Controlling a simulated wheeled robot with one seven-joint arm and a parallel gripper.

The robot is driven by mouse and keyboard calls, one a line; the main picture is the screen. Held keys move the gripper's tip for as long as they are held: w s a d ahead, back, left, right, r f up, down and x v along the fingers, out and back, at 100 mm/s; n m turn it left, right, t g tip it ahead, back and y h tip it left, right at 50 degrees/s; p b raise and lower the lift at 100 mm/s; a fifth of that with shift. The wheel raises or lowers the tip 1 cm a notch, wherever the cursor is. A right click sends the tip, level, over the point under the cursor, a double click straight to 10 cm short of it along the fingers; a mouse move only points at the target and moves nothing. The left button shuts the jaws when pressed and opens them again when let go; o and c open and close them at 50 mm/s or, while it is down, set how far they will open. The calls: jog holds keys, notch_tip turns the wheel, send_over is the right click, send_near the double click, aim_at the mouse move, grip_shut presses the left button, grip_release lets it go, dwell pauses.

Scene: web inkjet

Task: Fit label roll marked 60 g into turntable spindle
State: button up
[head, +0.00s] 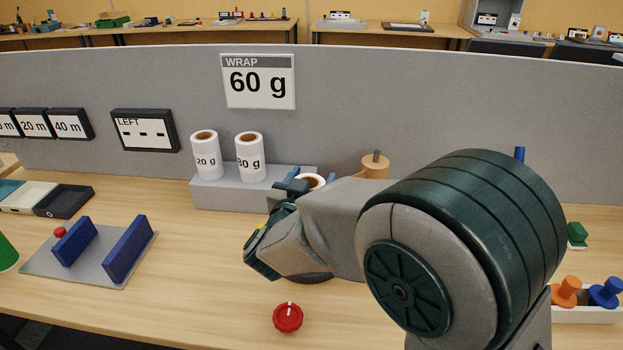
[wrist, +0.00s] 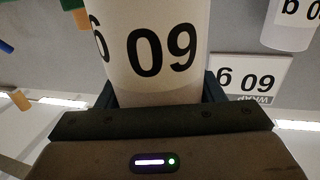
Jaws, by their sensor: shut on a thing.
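My gripper (head: 288,195) is shut on a white label roll (head: 311,180), whose brown core and white rim show just behind the fingers in the head view. In the wrist view the roll (wrist: 150,45) stands between the dark fingers (wrist: 160,92), and its print reads 60 g upside down. The lower part of the roll is hidden by my wrist in the head view.
Two white rolls (head: 205,158) (head: 250,160) stand on a grey block (head: 230,196) behind. A WRAP 60 g sign (head: 258,82) hangs on the grey partition. A wooden cylinder with a peg (head: 375,165) stands behind my arm.

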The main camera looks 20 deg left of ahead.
jog(key=shift+f+b, duration=1.35)
jog(key=shift+f, duration=0.45)
jog(key=o, duration=1.5)
jog(key=shift+o, duration=0.2)
jog(key=shift+s, duration=0.1)
jog(key=shift+s+f, duration=0.15)
jog(key=shift+s, duration=0.1)
jog(key=s+d, duration=0.1)
jog(key=s, duration=1.2)
jog(key=shift+d+r, duration=0.15)
jog(key=shift+r, duration=0.1)
jog(key=shift+w, duration=0.1)
